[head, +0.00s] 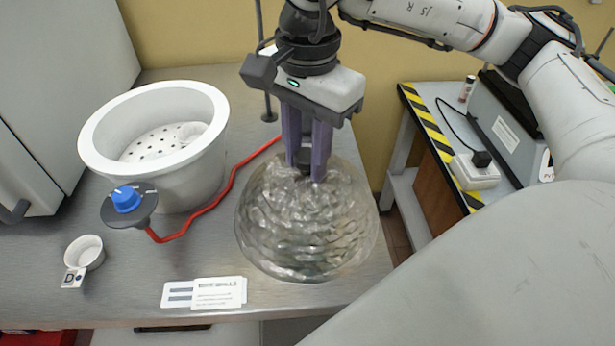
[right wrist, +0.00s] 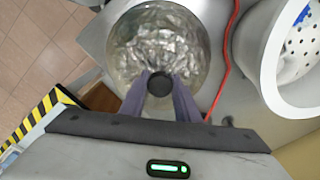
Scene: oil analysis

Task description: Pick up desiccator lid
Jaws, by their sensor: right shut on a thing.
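The desiccator lid (head: 307,228) is a clear, rippled glass dome with a dark knob on top. It shows at the middle of the head view, over the right part of the metal table, and in the right wrist view (right wrist: 158,45). My right gripper (head: 305,172) points down from above and is shut on the lid's knob, its two purple fingers on either side. In the right wrist view the fingers (right wrist: 160,85) close around the dark knob. I cannot tell whether the lid's rim touches the table. The white desiccator bowl (head: 180,190) stands open to the left, with a perforated plate inside. My left gripper is not in view.
A blue-knobbed valve (head: 127,200) with a red hose (head: 225,190) sits by the bowl. A small white dish (head: 85,252) labelled D and paper cards (head: 218,293) lie near the front edge. A side table (head: 430,125) with striped edging stands right.

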